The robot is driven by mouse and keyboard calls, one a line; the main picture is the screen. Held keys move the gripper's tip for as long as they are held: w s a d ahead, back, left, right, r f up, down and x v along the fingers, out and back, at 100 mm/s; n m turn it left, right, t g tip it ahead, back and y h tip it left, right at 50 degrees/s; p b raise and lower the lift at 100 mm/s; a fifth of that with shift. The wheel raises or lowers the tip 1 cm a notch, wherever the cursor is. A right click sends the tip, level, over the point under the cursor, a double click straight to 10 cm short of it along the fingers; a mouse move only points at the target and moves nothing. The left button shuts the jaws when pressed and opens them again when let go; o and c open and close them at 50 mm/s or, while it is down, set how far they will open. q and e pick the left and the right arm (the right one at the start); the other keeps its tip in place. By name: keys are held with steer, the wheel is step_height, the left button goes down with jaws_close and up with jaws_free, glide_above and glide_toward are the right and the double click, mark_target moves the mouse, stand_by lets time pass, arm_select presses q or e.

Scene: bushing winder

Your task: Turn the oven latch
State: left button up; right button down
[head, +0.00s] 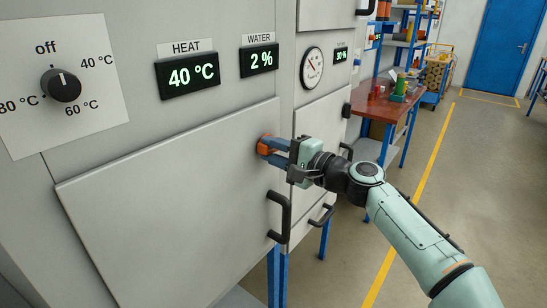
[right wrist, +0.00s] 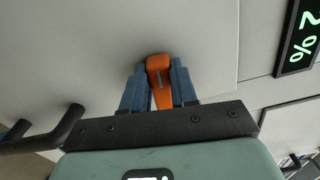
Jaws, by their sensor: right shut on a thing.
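The oven latch (head: 264,142) is a small orange piece on the right part of the grey oven door (head: 165,200), near its upper right corner. It also shows in the right wrist view as an orange bar (right wrist: 159,80) between the fingers. My right gripper (head: 270,148) is at the latch, with its blue fingers on both sides of it, shut on it. In the right wrist view my right gripper (right wrist: 158,85) has one finger along each side of the latch. My left gripper is not in view.
A black door handle (head: 280,216) is below the latch. The oven panel has a dial (head: 61,85), a heat display (head: 187,73) and a water display (head: 259,60). A workbench (head: 385,105) stands beyond the oven. The floor to the right is open.

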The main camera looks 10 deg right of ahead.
steer(key=shift+f+n+b, duration=0.1)
steer(key=shift+n+b, duration=0.25)
steer(key=shift+n, duration=0.15)
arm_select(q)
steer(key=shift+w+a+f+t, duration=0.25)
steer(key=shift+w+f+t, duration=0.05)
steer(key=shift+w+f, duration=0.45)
arm_select(e)
steer(key=shift+n, duration=0.4)
steer(key=c, duration=0.9)
jaws_free()
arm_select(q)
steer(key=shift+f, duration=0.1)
